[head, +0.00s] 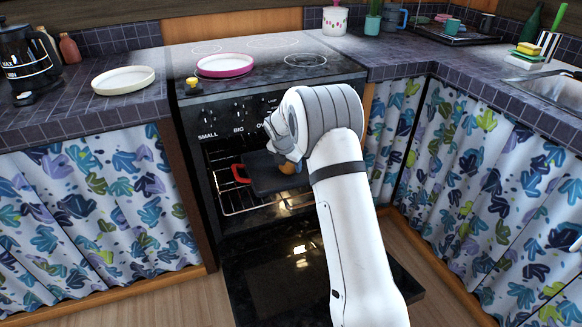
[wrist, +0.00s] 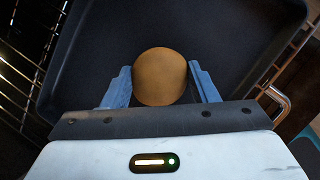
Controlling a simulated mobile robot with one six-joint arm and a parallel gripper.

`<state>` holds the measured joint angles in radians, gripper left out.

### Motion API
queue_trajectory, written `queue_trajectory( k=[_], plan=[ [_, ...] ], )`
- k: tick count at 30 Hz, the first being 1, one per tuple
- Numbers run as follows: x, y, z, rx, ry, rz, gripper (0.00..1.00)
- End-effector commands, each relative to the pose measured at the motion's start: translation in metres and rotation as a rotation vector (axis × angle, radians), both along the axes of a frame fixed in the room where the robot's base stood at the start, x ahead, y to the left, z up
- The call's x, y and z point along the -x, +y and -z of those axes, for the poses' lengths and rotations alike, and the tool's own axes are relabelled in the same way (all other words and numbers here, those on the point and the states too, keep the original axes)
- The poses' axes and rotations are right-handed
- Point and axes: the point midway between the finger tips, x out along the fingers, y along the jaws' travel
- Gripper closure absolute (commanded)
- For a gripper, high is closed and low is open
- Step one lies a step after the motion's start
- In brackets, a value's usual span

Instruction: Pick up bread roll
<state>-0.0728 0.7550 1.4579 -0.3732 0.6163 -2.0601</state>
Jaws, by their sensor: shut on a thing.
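The bread roll (wrist: 160,77) is round and golden brown. In the wrist view it sits between the two blue fingers of my gripper (wrist: 164,84), which is shut on it. Behind the roll is a dark baking tray (wrist: 232,45). I cannot tell whether the roll still touches the tray. In the head view only a small part of the roll (head: 287,168) shows beside my gripper, and my arm hides most of the gripper. The dark tray (head: 262,181) with a red handle (head: 240,173) sits on the rack inside the open oven.
The oven door (head: 270,285) is folded down in front. The wire rack (head: 235,200) shows around the tray. On the stove top is a pink-rimmed plate (head: 224,66); a white plate (head: 123,80) is on the left counter. Curtained cabinets stand on both sides.

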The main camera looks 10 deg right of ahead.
Motion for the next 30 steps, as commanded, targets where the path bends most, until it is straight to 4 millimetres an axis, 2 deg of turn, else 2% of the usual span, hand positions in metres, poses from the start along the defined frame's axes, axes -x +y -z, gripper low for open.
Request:
queue_trajectory(
  k=[6, 14, 20, 24, 26, 30],
  plan=[
    [0.0, 0.0, 0.0, 0.0, 0.0, 0.0, 0.7],
    [0.0, 0.001, -0.002, 0.0, 0.0, -0.001, 0.7],
    [0.0, 0.001, -0.018, -0.001, -0.002, -0.001, 0.7],
    [-0.001, 0.001, -0.039, 0.0, -0.003, -0.002, 0.7],
    [0.008, 0.006, -0.037, 0.0, 0.001, -0.003, 0.7],
    [0.037, 0.022, -0.038, 0.001, 0.002, -0.005, 0.7]
  ],
)
